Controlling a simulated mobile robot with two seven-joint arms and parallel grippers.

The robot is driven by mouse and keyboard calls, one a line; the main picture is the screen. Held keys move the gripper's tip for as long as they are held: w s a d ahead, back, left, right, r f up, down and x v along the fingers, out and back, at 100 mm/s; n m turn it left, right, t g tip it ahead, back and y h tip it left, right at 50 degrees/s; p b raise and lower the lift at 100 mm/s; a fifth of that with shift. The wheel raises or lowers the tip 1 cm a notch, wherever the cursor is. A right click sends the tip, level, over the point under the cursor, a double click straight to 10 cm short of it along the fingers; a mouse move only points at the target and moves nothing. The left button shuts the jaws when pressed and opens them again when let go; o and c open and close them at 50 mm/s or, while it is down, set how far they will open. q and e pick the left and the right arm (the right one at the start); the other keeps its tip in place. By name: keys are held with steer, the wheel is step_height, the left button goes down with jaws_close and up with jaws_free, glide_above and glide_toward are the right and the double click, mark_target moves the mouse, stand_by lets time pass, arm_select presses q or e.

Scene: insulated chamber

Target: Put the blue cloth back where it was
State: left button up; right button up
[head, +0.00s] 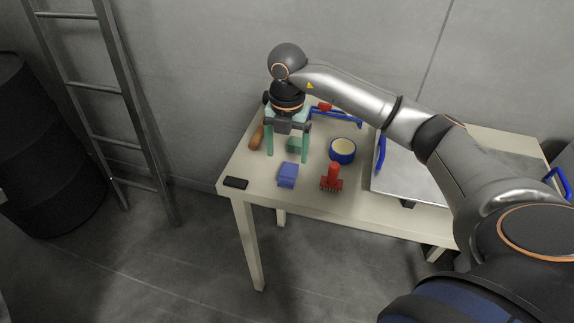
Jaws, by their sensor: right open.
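The blue cloth (287,175) lies folded on the table (257,181), near its front left part. My right gripper (287,158) hangs above the table, pointing down, with its two green fingers apart. It is open, and nothing shows held in it. The cloth is just in front of the fingers and appears apart from them. A green block (294,145) shows between the fingers; I cannot tell its exact distance from them. My left gripper is not in view.
A red brush (331,178) and a blue roll of tape (342,151) are right of the cloth. A black flat item (235,183) lies at the left corner. A brown object (257,136) is behind. A metal tray (408,182) with blue handles fills the right side.

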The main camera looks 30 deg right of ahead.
mark_target(287, 171)
steer(key=s+a+r+t+y, duration=0.1)
steer(key=s+a+r+y, duration=0.15)
steer(key=a+y, duration=0.9)
steer(key=s+a+r+t+y, duration=0.2)
steer(key=s+a+y, duration=0.35)
steer(key=a, duration=1.15)
steer(key=w+d+f+m+t+h, duration=0.4)
steer(key=d+f+m+t+h, duration=0.75)
steer(key=m, duration=0.65)
steer(key=s+d+f+m+g+h, duration=0.1)
steer(key=s+d+f+m+g, duration=0.1)
steer(key=s+f, duration=0.5)
steer(key=s+d+f+m+g+h, duration=0.2)
steer(key=s+f+m+g, duration=0.1)
steer(key=s+f, duration=0.5)
step_height(287, 171, down, 2)
steer(key=shift+s+d+f+m, duration=0.15)
steer(key=shift+d+m, duration=0.15)
steer(key=shift+m, duration=0.2)
